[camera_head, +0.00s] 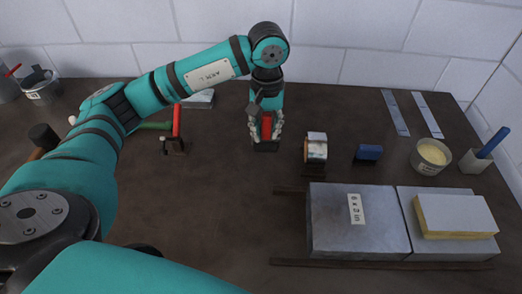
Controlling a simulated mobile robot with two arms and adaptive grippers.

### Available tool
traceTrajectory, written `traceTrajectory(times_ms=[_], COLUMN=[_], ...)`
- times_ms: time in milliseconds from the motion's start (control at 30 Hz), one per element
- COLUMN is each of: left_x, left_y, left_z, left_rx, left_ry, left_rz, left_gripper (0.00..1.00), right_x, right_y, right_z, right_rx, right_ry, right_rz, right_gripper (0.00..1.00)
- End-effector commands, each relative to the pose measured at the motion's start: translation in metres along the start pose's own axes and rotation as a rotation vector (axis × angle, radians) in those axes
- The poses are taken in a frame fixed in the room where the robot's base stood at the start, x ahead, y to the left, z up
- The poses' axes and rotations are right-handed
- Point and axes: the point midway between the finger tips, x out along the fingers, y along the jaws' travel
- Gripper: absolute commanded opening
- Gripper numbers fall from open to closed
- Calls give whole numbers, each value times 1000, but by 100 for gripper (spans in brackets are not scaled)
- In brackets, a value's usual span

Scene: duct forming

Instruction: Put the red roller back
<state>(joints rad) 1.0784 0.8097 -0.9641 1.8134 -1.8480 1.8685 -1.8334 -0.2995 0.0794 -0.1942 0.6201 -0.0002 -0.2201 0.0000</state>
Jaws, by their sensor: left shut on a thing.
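My left gripper (266,130) points down at the middle of the table with its fingers closed around an upright red piece (267,122), which I take to be the red roller. A small dark block (266,147) shows directly below the fingers. I cannot tell whether the roller rests in it or is only just above it. The roller's lower end is hidden by the fingers. My right gripper is not in view.
To the right are a tape roll (316,148), a blue block (368,153), a bowl (430,156) and grey duct panels (330,225).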

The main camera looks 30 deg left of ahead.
Motion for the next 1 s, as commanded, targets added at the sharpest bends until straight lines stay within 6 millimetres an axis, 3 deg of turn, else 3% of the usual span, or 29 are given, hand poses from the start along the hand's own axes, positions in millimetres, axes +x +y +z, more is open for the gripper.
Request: traceTrajectory(times_ms=[100,533,933,967,1000], left_x=[20,66,74,74,73], left_y=[-1,0,0,0,0], left_z=[0,0,-1,0,0], left_rx=[-2,-1,0,0,0], left_ry=[-2,-2,2,2,2], left_rz=[-1,0,1,1,1], left_gripper=[0,0,0,25,30], right_x=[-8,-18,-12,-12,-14], right_y=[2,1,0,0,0], right_z=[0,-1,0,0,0], right_rx=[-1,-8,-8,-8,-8], right_ry=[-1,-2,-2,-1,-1], right_rz=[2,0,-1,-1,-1], right_gripper=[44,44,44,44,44])
